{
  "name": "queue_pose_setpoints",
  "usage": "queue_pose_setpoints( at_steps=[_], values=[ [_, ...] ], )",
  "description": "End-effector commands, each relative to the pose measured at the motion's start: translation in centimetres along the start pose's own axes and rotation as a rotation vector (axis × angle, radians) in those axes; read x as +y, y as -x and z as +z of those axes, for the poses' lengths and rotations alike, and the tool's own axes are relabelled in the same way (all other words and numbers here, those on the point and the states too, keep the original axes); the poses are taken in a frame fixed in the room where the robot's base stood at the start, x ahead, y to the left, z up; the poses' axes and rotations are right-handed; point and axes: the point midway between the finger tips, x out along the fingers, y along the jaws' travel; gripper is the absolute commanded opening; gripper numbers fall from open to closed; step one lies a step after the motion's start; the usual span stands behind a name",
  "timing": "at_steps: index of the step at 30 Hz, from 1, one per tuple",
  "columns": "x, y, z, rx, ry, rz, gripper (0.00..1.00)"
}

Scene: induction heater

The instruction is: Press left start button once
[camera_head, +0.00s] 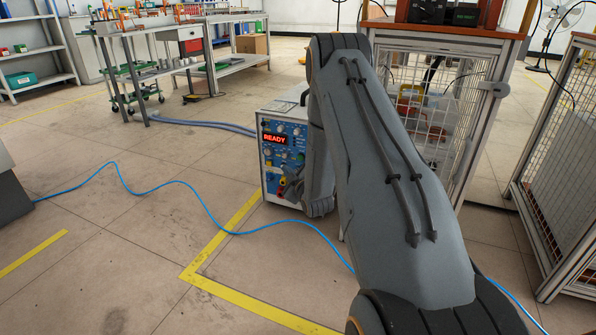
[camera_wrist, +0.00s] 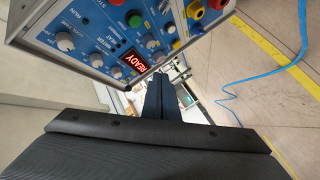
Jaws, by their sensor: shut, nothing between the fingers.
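The induction heater (camera_head: 291,105) is a box with a blue front panel and a red READY display (camera_head: 274,138). The display also shows tilted in the wrist view (camera_wrist: 137,64). There the panel carries several knobs, a green button (camera_wrist: 134,20) and a red one at the top edge. I cannot tell which control is the left start button. My gripper (camera_wrist: 163,80) is shut and empty. Its fingertips are just below the display in the wrist view; I see no clear contact with the panel. In the head view my gripper (camera_head: 292,188) is small, in front of the lower panel.
A blue cable (camera_head: 178,183) runs across the floor in front of the heater. A mesh-sided workbench (camera_head: 440,110) stands close to the right of the heater. Another mesh cage (camera_head: 555,200) is at far right. The floor left of the heater is mostly clear.

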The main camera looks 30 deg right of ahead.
Motion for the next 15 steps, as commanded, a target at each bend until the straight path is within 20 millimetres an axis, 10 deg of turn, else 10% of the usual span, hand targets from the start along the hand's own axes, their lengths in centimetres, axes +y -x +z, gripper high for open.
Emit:
queue_pose_setpoints(
  at_steps=[15],
  values=[
    [-1.2,-0.9,2.4,0.055,0.039,0.058,0.00]
  ],
)
